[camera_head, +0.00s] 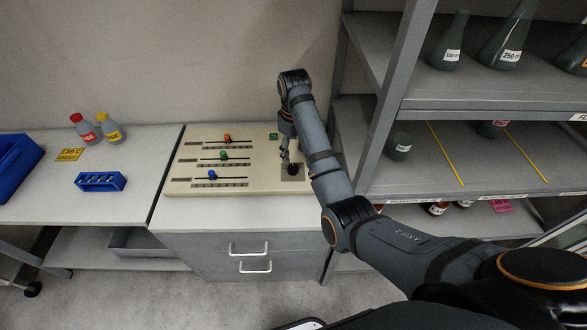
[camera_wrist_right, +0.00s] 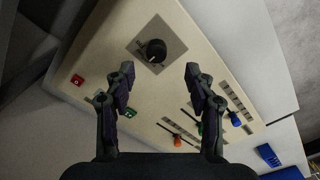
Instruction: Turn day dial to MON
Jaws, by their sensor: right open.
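The day dial is a black round knob (camera_wrist_right: 156,50) on a grey square plate (camera_wrist_right: 140,62), with a pale pointer mark on it. In the head view the knob (camera_head: 292,168) sits at the right end of the beige panel (camera_head: 250,186), partly covered by my right arm. My right gripper (camera_wrist_right: 159,78) is open and empty in the wrist view, its fingers apart on either side below the knob in the picture. In the head view my right gripper (camera_head: 286,157) points down over the dial's plate. Any day labels are too small to read. My left gripper is out of view.
The panel carries three sliders with red-orange (camera_head: 227,138), green (camera_head: 223,155) and blue (camera_head: 212,175) handles, plus a green button (camera_head: 273,136). A red switch (camera_wrist_right: 78,80) shows in the wrist view. A shelf post (camera_head: 385,110) stands close right of my arm.

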